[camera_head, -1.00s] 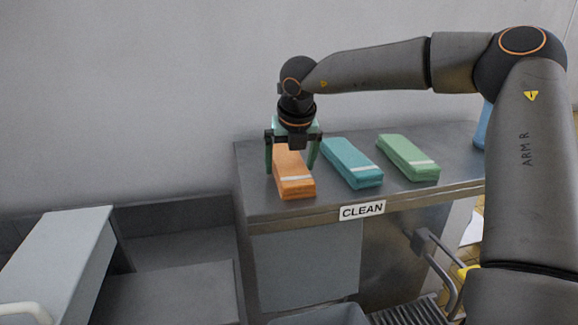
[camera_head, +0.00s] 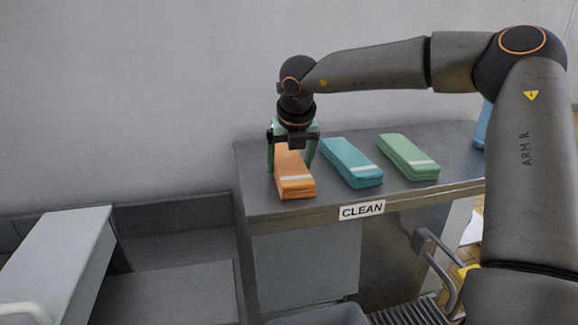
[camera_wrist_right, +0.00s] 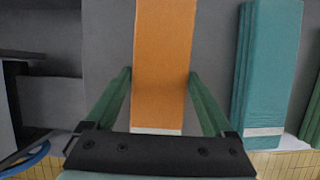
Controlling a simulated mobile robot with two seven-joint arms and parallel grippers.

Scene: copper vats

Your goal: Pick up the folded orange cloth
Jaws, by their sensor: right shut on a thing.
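The folded orange cloth (camera_head: 294,178) lies on the left part of the grey metal counter (camera_head: 330,202), with a white stripe near its front end. My right gripper (camera_head: 292,162) is over it from above, with one green finger on each long side. In the right wrist view the orange cloth (camera_wrist_right: 162,65) runs between the two green fingers (camera_wrist_right: 161,75), which touch its sides. The gripper is shut on the cloth. The cloth still appears to rest on the counter. My left gripper is not in view.
A folded teal cloth (camera_head: 352,163) lies close to the right of the orange one, and a folded green cloth (camera_head: 408,157) beyond it. A "CLEAN" label (camera_head: 362,210) is on the counter's front edge. A wall (camera_head: 150,90) stands behind.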

